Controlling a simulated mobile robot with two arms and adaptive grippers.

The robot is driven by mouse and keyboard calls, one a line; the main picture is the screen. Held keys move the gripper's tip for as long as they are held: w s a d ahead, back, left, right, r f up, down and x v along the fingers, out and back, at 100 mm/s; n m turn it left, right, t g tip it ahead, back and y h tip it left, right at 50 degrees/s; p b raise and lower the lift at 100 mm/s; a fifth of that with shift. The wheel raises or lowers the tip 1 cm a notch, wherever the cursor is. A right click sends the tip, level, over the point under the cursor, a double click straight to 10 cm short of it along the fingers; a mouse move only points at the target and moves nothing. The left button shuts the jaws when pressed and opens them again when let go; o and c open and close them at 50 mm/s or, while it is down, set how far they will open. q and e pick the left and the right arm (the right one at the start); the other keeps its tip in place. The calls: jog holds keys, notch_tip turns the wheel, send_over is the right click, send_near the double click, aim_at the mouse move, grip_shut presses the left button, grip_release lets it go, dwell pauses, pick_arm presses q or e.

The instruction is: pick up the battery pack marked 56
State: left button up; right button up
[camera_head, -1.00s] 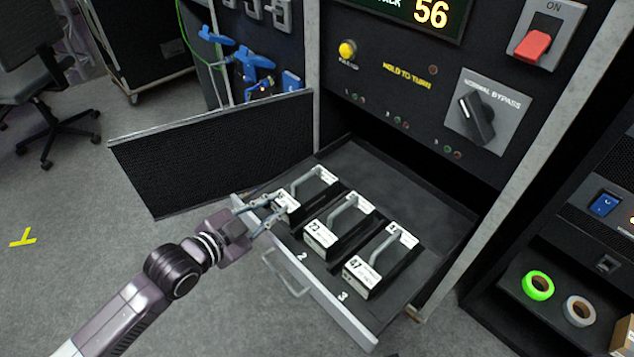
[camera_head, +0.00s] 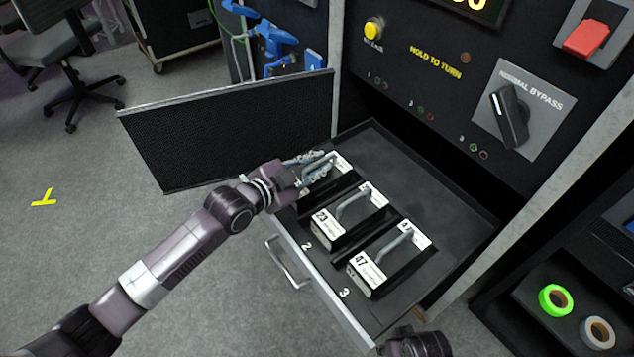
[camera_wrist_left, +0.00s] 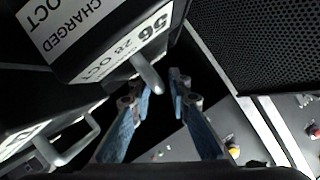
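The battery pack marked 56 (camera_wrist_left: 115,40) fills the upper left of the left wrist view, its number and a CHARGED label readable. In the head view it is the farthest pack (camera_head: 342,164) in the open drawer, mostly hidden by my left gripper (camera_head: 325,165). In the left wrist view, the fingers of my left gripper (camera_wrist_left: 155,88) are apart, with the end of the pack's handle (camera_wrist_left: 147,73) at the gap between their tips. I see no firm contact. My right gripper's fingers do not show; only a dark part, probably of my right arm, is at the bottom edge.
The open drawer (camera_head: 440,210) also holds a middle pack (camera_head: 327,229), its number hard to read, and a pack marked 47 (camera_head: 368,272). A black mesh panel (camera_head: 220,130) stands left of the drawer. The control panel with its bypass knob (camera_head: 510,115) rises behind.

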pick_arm(q)
jog(key=shift+c, duration=0.2)
grip_shut()
jog(key=shift+w+d+r, duration=0.1)
jog(key=shift+w+r, duration=0.05)
jog(key=shift+r, duration=0.15)
